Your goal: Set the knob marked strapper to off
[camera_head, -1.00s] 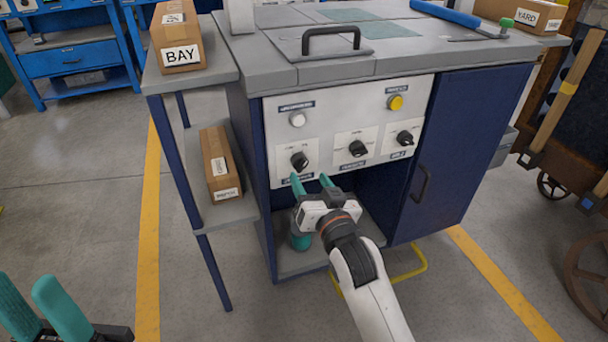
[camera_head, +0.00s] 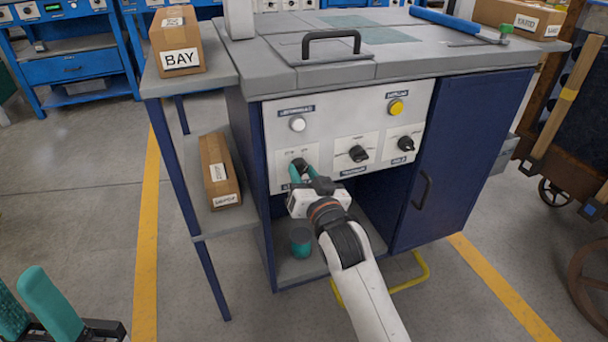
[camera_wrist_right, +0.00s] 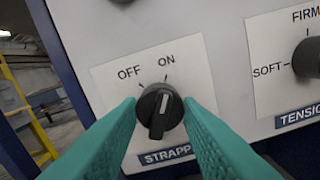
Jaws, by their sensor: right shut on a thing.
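The strapper knob (camera_wrist_right: 160,110) is a round black knob on a white plate with OFF at upper left and ON at upper right. Its white pointer line tilts up towards ON. The label (camera_wrist_right: 166,156) below is partly covered. My right gripper (camera_wrist_right: 160,112) is shut on the knob, with one teal fingertip on each side. In the head view, my right gripper (camera_head: 303,170) reaches the lower left of the panel and mostly hides the knob. My left gripper (camera_head: 18,280) is at the bottom left corner, fingers apart, empty and far from the panel.
The tension knob (camera_head: 358,154) and another black knob (camera_head: 406,144) sit to the right. A white button (camera_head: 297,124) and yellow button (camera_head: 396,107) are above. The open bay below holds a teal cylinder (camera_head: 301,242). A side shelf (camera_head: 226,219) holds a box (camera_head: 219,172).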

